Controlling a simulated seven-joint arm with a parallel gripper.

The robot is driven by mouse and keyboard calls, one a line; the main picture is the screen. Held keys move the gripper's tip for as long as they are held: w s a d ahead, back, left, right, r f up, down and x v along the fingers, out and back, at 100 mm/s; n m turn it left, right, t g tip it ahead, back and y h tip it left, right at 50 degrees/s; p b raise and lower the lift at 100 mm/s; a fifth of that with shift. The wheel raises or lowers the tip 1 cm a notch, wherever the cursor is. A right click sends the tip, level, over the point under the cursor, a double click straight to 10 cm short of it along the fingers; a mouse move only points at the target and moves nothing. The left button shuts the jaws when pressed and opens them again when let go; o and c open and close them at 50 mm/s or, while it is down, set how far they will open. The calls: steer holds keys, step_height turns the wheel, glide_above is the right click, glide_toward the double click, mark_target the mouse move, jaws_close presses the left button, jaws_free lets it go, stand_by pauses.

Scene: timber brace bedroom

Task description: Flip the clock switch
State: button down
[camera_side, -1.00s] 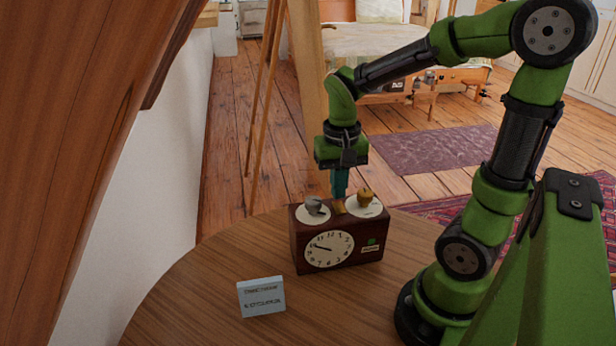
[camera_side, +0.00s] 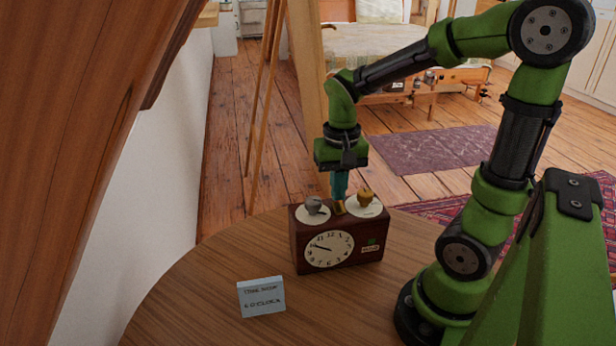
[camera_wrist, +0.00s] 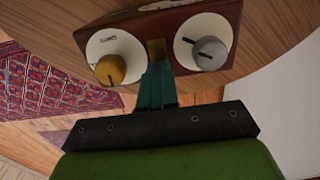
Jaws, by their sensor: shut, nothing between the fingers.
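The clock (camera_side: 300,238) is a dark wooden box with a white round dial (camera_side: 329,249) on its front, upright on the table. On its top are a silver knob (camera_side: 313,204) and a gold knob (camera_side: 365,195), each on a white disc. A small brass switch (camera_side: 340,208) sits between them; it also shows in the wrist view (camera_wrist: 156,48). My gripper (camera_side: 339,194) points down over the clock top, its teal fingers together and empty. In the wrist view the fingertips (camera_wrist: 158,66) are at the brass switch and partly cover it; I cannot tell whether they touch.
A small light-blue card (camera_side: 261,297) reading "6 o'clock" stands on the round wooden table (camera_side: 205,290), in front of the clock. The tabletop left of the clock is clear. A sloping timber brace (camera_side: 85,120) fills the left side.

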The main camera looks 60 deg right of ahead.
mark_target(334, 204)
steer(key=shift+f, duration=0.7)
steer(key=shift+r, duration=3.55)
steer(key=shift+w, duration=0.2)
steer(key=shift+a+f+n+t, duration=0.25)
steer(key=shift+f+n+t, duration=0.05)
steer(key=shift+n+t, duration=0.1)
steer(key=s+a+r+n+t+y, duration=0.2)
steer(key=a+t, duration=0.4)
steer(key=a, duration=0.3)
steer(key=shift+s+r+n, duration=0.5)
steer(key=shift+r+n, duration=0.45)
steer(key=shift+n, duration=0.15)
